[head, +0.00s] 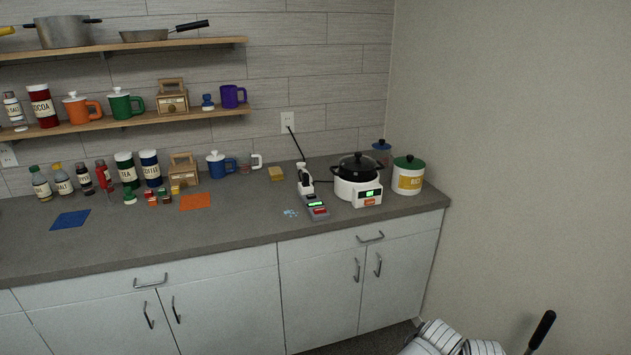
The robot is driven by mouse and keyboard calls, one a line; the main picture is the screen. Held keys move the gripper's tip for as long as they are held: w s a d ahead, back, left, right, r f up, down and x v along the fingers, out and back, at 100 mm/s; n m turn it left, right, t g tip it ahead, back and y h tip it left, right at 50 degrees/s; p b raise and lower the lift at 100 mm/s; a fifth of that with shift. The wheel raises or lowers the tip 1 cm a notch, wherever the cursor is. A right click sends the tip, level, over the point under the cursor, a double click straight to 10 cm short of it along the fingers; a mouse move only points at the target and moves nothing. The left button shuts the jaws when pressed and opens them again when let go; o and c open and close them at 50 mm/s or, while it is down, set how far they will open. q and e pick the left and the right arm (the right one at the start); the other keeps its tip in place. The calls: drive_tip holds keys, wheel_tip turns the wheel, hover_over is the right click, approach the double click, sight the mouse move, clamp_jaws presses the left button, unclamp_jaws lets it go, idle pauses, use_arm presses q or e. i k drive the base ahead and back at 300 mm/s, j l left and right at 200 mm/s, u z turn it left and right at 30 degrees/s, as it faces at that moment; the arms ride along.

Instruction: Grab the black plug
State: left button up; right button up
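No separate black plug can be made out clearly. A wall outlet (287,122) is on the tiled wall above the counter. A thin black line (297,145) runs from just below the outlet down to a small white device; I cannot tell whether it is a cord or a rod. A short black cord (322,181) shows left of the white coil stove (345,191), which has a lit green display. A black lidded pot (357,167) sits on the stove. Neither gripper can be made out in the head view.
The white device (304,180) and a grey scale with green display (318,210) stand left of the stove. A white canister with green lid (408,176) is right of it. A yellow sponge (276,174) lies nearby. Mugs and jars crowd the left; the front counter is mostly clear.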

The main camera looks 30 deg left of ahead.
sight(306, 177)
drive_tip(key=i+j, duration=0.8)
drive_tip(key=j, duration=0.1)
